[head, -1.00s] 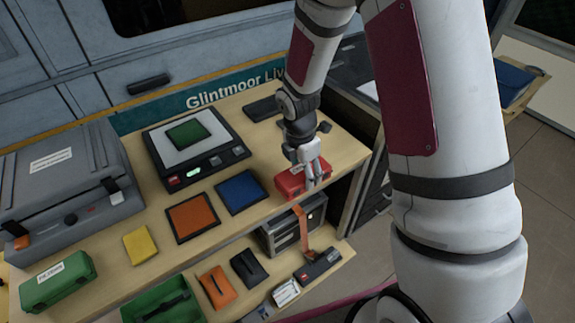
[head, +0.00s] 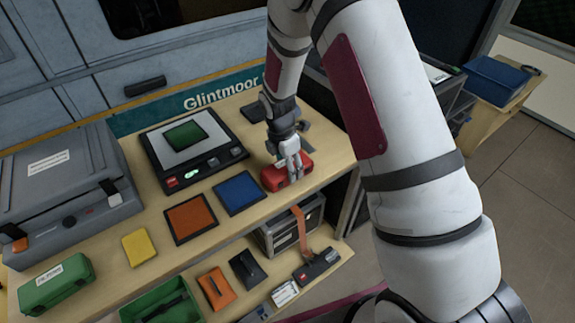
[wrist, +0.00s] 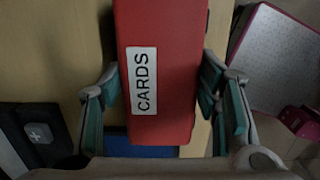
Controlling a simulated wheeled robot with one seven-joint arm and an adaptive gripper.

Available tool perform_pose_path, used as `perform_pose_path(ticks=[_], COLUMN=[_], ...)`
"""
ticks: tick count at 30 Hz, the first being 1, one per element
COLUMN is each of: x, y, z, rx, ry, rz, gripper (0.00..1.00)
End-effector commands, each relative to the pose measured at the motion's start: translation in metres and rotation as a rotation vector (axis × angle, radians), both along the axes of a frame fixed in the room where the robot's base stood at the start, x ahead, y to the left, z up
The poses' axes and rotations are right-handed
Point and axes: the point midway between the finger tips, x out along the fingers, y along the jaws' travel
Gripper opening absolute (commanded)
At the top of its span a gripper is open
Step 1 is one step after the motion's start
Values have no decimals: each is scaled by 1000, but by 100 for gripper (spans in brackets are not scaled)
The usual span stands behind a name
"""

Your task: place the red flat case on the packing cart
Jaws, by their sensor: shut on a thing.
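The red flat case (head: 274,180) is at the right end of the upper wooden bench top; I cannot tell whether it touches the top. My gripper (head: 290,172) points down over it and is shut on it. In the wrist view the case (wrist: 178,60) lies between the two fingers, with a white CARDS label facing the camera. A small wooden-topped stand (head: 473,117) at the far right, probably the packing cart, bears a blue tray (head: 496,80). My arm hides part of the space before it.
Left of the case lie a blue pad (head: 239,192), an orange pad (head: 190,219) and a scale (head: 195,150). A grey case (head: 65,195) and a green case (head: 56,284) stand farther left. A lower shelf holds several small items. Open floor (head: 525,200) lies at right.

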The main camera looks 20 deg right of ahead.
Motion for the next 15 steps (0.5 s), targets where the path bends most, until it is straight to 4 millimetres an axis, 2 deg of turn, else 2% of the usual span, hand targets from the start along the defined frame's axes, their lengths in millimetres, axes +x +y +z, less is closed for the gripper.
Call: perform_pose_path(ticks=[4, 5, 7, 15], x=[0, 0, 0, 0], y=[0, 0, 0, 0], z=[-3, -3, -3, -3], rx=[0, 0, 0, 0], ry=[0, 1, 0, 0], rz=[1, 1, 1, 0], gripper=[15, 58, 74, 76])
